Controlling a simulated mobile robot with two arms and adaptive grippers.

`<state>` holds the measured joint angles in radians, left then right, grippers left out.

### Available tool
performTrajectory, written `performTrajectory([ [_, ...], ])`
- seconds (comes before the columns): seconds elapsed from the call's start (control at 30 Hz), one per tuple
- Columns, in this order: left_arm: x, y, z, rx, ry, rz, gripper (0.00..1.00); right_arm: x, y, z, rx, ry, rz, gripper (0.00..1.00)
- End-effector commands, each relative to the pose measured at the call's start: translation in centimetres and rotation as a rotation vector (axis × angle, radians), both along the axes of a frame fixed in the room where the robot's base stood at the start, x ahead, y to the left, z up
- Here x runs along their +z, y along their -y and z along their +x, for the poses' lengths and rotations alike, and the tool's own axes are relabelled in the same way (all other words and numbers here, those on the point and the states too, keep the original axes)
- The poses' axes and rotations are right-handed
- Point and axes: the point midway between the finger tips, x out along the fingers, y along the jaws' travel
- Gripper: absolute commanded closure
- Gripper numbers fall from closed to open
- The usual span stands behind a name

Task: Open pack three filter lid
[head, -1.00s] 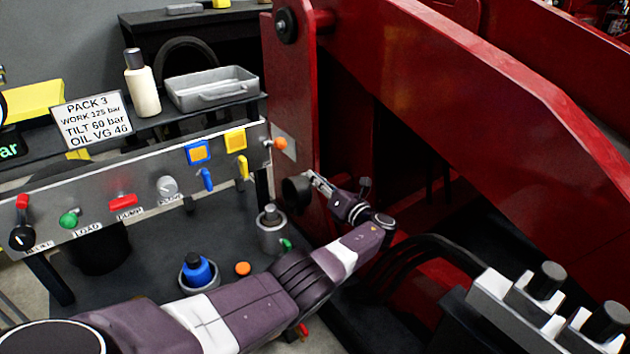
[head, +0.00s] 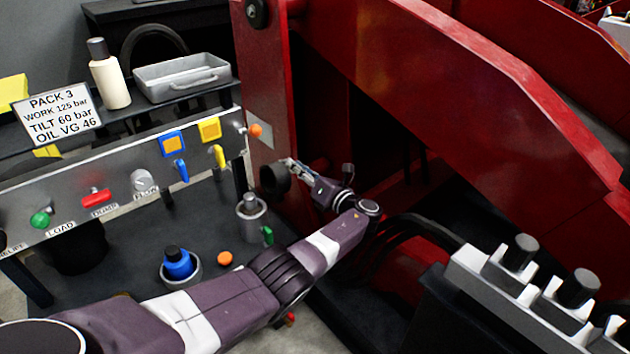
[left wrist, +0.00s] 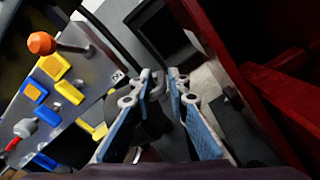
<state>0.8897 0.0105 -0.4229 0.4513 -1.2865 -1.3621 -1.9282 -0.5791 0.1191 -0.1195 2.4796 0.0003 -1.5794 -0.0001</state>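The PACK 3 sign (head: 56,115) stands at the left end of the dark shelf in the head view. Below the panel are a grey canister (head: 252,222) with a narrower top and a blue cap (head: 178,263) with a black top, sitting in a grey cup. I cannot tell which part is the filter lid. My left gripper (head: 289,167) is beside a short black cylinder (head: 272,181) in front of the red frame. In the left wrist view its blue-padded fingers (left wrist: 164,84) are apart, with a dark shape behind the gap; no held thing shows. My right gripper is out of view.
The control panel (head: 118,180) carries knobs, levers and an orange ball handle (head: 255,130). A bottle (head: 110,80) and a grey tray (head: 182,82) stand on the shelf. The red frame (head: 420,90) fills the right. A valve block (head: 530,290) is at lower right.

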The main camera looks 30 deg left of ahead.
Motion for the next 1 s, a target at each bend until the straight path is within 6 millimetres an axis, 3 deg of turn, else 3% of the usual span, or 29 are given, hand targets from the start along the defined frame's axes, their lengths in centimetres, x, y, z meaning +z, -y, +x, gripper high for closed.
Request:
performTrajectory([
  [0.3, -0.2, 6.1, -2.5, -0.004, -0.001, -0.005, 0.84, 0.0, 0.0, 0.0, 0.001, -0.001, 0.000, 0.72],
  [0.5, -0.2, 8.8, -3.6, -0.002, -0.002, -0.003, 0.84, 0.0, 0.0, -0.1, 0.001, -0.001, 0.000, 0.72],
  [1.0, -0.2, 9.7, -4.0, -0.001, -0.002, -0.004, 0.84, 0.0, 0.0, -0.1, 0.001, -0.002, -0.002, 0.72],
])
